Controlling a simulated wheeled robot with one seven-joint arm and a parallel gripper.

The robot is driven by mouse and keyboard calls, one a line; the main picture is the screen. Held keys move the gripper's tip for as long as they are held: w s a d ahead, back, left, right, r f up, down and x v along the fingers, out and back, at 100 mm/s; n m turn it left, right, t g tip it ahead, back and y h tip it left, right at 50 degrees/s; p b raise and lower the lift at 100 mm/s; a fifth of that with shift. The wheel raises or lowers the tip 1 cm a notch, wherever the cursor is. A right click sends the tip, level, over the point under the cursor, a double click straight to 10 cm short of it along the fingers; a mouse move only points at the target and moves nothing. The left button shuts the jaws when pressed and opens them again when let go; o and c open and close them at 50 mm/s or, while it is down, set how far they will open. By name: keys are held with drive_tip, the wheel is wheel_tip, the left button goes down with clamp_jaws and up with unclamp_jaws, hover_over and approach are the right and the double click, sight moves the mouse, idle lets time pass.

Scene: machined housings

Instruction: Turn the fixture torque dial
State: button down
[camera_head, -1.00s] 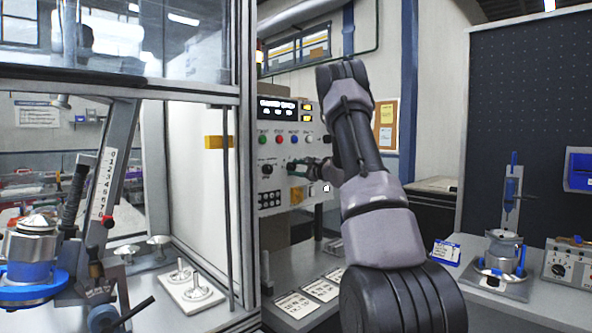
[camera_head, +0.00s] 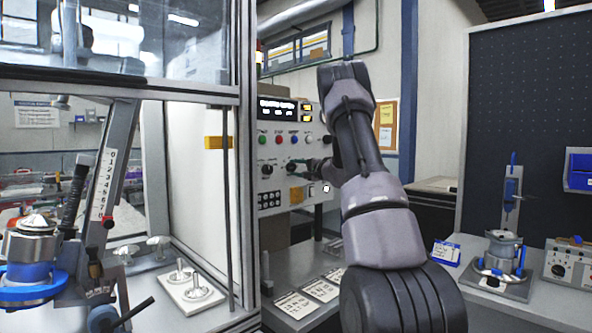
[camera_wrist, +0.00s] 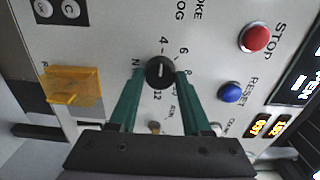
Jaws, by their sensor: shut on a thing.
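The torque dial is a round black knob (camera_wrist: 159,72) with a pale line across its face, on a light grey control panel (camera_head: 285,150). Numbers ring it in the wrist view, including 4, 6 and 12. My gripper (camera_wrist: 160,74) has green fingers, one on each side of the knob, shut on it. In the head view my gripper (camera_head: 305,165) reaches the panel from the right, and its fingers hide most of the dial there.
On the panel near the dial are a red STOP button (camera_wrist: 255,37), a blue RESET button (camera_wrist: 231,92) and an amber block (camera_wrist: 73,86). A glazed enclosure's upright post (camera_head: 245,170) stands left of the panel. A bench with fixtures (camera_head: 500,252) is at right.

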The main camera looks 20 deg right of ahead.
drive_tip(key=shift+f, duration=0.1)
idle(0.3)
drive_tip(key=shift+c, duration=1.8)
unclamp_jaws()
drive_tip(key=v, duration=1)
drive_tip(key=shift+s, duration=0.4)
drive_tip(key=shift+d, duration=0.2)
